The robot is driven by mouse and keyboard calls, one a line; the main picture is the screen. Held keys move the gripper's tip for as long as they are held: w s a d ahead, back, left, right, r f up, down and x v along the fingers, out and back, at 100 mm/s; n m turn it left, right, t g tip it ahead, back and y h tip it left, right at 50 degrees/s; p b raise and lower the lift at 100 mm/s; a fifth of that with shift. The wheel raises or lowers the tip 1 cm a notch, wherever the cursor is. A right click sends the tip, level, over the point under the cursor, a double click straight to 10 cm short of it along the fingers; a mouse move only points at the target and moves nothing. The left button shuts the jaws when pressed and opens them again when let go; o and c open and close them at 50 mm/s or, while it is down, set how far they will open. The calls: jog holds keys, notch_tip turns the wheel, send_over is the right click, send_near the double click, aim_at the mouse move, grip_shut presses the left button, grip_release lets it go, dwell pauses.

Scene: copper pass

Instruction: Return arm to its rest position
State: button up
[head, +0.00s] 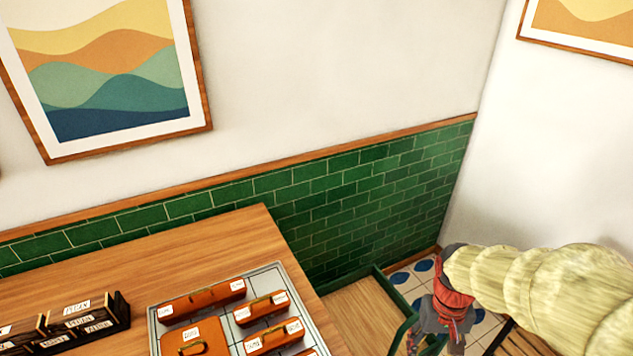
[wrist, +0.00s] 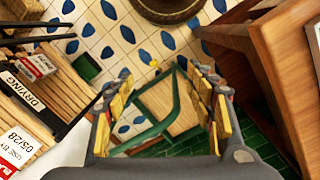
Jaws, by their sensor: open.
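My arm comes in from the right in the head view, covered in a pale ribbed sleeve. My gripper (head: 432,338) hangs at its end, pointing down, to the right of the wooden table (head: 215,243). In the wrist view my gripper (wrist: 162,88) has its yellow-padded fingers wide apart. Nothing is between them. Beyond them lie a green-framed chair with a wooden seat (wrist: 168,105) and the patterned tile floor (wrist: 110,45).
A grey tray (head: 153,318) with several orange-brown lidded boxes (head: 203,300) and a black labelled holder (head: 112,312) stand on the table. The chair (head: 362,312) is close left of my gripper. The wrist view shows a slatted rack with a DRYING label (wrist: 22,90) at left and wooden furniture (wrist: 245,40) at right.

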jog(key=s+a+r+n+t, duration=0.1)
jog(key=s+a+r+t, duration=0.1)
jog(key=r, duration=0.6)
jog(key=s+a+r+n+t, duration=0.1)
jog(key=s+a+r+t, duration=0.1)
jog(key=a+r+t, duration=0.2)
jog(key=shift+a+r+t, duration=0.3)
jog(key=shift+a+r, duration=1.3)
jog(key=shift+r, duration=1.2)
